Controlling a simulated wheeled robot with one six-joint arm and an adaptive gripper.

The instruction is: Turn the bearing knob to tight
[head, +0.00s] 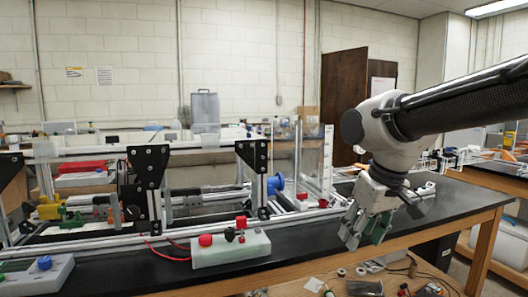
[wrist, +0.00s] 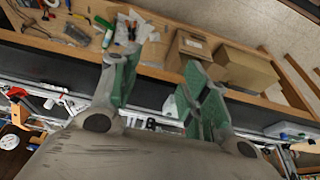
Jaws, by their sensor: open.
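No knob in view carries a label that I can read, so I cannot tell which one is the bearing knob. In the head view, a large blue knob (head: 275,184) sits on the extrusion frame (head: 185,150), right of a black bracket. A white box (head: 232,247) in front of the frame carries a red knob (head: 205,240), another red knob (head: 241,222) and a black one. My gripper (head: 366,230) hangs open and empty at the right, over the bench's front edge, well apart from these knobs. Its green-padded fingers also show in the wrist view (wrist: 157,88).
A grey box with a blue knob (head: 45,262) stands at the front left. The black benchtop (head: 345,250) is mostly clear near my gripper. Tools lie on a lower wooden shelf (head: 300,288). Cardboard boxes (wrist: 245,68) show in the wrist view.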

